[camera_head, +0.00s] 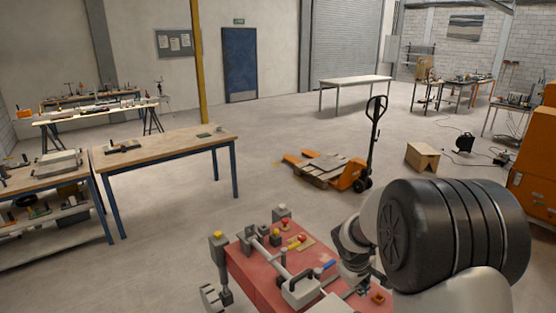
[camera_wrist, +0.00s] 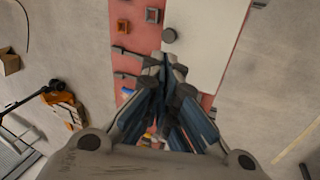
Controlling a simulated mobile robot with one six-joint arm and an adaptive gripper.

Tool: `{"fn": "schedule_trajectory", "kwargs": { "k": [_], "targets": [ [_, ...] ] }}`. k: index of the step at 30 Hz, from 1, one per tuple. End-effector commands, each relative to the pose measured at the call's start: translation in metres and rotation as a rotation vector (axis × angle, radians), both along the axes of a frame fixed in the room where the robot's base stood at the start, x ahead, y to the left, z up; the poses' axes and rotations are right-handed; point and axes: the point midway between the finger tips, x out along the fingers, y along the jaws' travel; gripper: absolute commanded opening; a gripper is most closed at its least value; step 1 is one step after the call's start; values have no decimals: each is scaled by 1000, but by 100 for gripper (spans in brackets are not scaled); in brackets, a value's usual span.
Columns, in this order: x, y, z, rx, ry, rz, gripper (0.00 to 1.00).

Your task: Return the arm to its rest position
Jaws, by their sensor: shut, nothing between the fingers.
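My gripper (camera_wrist: 168,68) points down in the wrist view with its blue and grey fingers shut together and nothing between them. It is over a red bench (camera_wrist: 227,14) and close to the edge of a pale flat panel (camera_wrist: 205,50) on it; I cannot tell the height above them. In the head view my arm reaches out from the lower right over the red bench (camera_head: 246,279). The gripper's fingers are not clearly visible there, and my thick dark joint hides part of the bench's right side.
On the bench stand a grey handled fixture (camera_head: 300,290), red and yellow knobs and small blocks. In the wrist view an orange block (camera_wrist: 124,26) and a grey square block (camera_wrist: 152,15) lie near the panel. A pallet truck (camera_head: 345,172) stands beyond, with open floor around it.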

Motion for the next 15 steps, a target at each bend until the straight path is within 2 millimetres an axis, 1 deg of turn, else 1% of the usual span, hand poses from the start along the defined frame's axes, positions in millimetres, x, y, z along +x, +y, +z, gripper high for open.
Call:
{"fn": "schedule_trajectory", "kwargs": {
  "k": [3, 6, 10, 15],
  "targets": [
    [-26, 6, 29, 27, -40, -65, 0],
    [-52, 12, 49, 55, -65, -117, 0],
    [-90, 22, 69, 97, -95, -183, 0],
    [-143, 35, 84, 162, -132, -258, 0]
  ]
}}
